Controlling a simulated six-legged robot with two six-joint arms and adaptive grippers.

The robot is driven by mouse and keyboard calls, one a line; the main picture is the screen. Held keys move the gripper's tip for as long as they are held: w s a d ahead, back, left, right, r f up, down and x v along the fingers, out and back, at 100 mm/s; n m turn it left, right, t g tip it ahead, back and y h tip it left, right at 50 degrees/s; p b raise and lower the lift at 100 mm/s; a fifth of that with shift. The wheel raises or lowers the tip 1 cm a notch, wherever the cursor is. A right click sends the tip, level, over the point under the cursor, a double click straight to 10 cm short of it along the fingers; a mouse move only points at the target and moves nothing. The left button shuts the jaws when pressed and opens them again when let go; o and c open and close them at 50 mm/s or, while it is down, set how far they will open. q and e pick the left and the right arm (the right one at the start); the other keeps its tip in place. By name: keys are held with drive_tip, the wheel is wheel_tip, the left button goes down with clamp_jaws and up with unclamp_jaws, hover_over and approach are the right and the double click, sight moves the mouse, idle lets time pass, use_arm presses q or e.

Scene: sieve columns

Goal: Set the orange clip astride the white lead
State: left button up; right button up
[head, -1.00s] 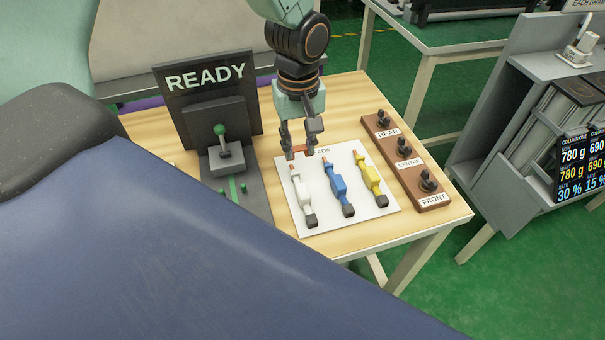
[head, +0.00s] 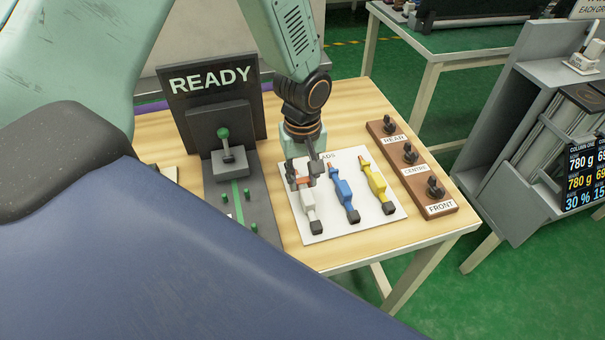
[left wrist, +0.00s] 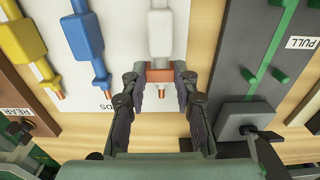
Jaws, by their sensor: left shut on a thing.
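My left gripper (head: 304,180) is over the near-tip end of the white lead (head: 309,203), the leftmost of the leads on the white board (head: 333,228). It is shut on the orange clip (head: 303,181), partly hidden by the fingers. In the left wrist view the clip (left wrist: 160,74) spans between the fingertips (left wrist: 161,84). It lies across the line of the white lead (left wrist: 161,35), whose copper tip (left wrist: 161,94) shows past it. I cannot tell whether the clip touches the lead or hovers just above it. My right gripper is not in view.
A blue lead (head: 344,191) and a yellow lead (head: 373,182) lie to the right on the same board. A brown strip with black knobs (head: 409,165) is at the table's right. A dark panel with a green-topped lever (head: 230,158) and READY sign stands left.

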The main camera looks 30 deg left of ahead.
use_arm(q)
drive_tip(key=shift+s+f, duration=0.15)
drive_tip(key=shift+a+f, duration=0.1)
drive_tip(key=shift+f, duration=0.3)
drive_tip(key=o, duration=0.4)
drive_tip(key=shift+w, duration=0.2)
drive_tip(key=o, duration=0.3)
drive_tip(key=shift+s+r, duration=0.1)
drive_tip(key=shift+o, duration=0.5)
